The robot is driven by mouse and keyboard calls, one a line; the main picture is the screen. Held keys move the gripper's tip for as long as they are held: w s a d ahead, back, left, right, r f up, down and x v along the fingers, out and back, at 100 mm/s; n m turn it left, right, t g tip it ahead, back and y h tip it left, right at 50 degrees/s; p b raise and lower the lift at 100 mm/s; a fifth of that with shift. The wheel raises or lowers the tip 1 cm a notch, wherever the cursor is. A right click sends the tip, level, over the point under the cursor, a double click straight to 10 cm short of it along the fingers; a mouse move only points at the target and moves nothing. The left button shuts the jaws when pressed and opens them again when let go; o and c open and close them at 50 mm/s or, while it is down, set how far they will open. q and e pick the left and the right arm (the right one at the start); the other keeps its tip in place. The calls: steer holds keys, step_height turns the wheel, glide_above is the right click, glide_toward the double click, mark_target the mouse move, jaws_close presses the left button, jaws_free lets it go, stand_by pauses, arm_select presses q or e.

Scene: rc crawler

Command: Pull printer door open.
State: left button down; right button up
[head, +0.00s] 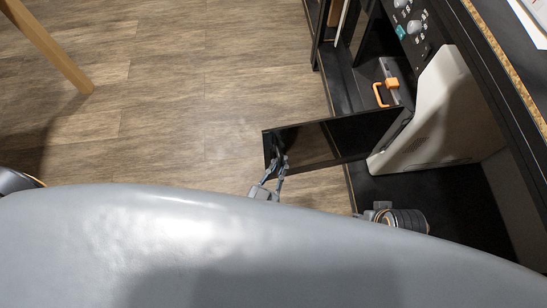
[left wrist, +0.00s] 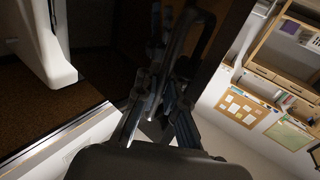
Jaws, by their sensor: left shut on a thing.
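The printer door (head: 333,141) is a black-framed panel with a dark, see-through-looking middle. In the head view it stands out from the shelf unit over the floor, its right end beside the white printer body (head: 432,112). My left gripper (head: 279,160) is shut on the door at its outer left end. In the left wrist view the fingers (left wrist: 170,62) reach up against a dark panel with a curved dark handle (left wrist: 209,36); the exact contact is too dark to tell.
An orange-handled item (head: 382,92) sits on the black shelf behind the door. A wooden leg (head: 48,45) stands at upper left; the floor between is clear.

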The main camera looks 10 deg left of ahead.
arm_select(q)
steer(key=shift+s+a+f, duration=0.1)
steer(key=shift+s+a, duration=0.05)
steer(key=shift+a, duration=0.15)
steer(key=c, duration=1.7)
jaws_free()
steer(key=shift+s, duration=0.1)
steer(key=v, duration=1.2)
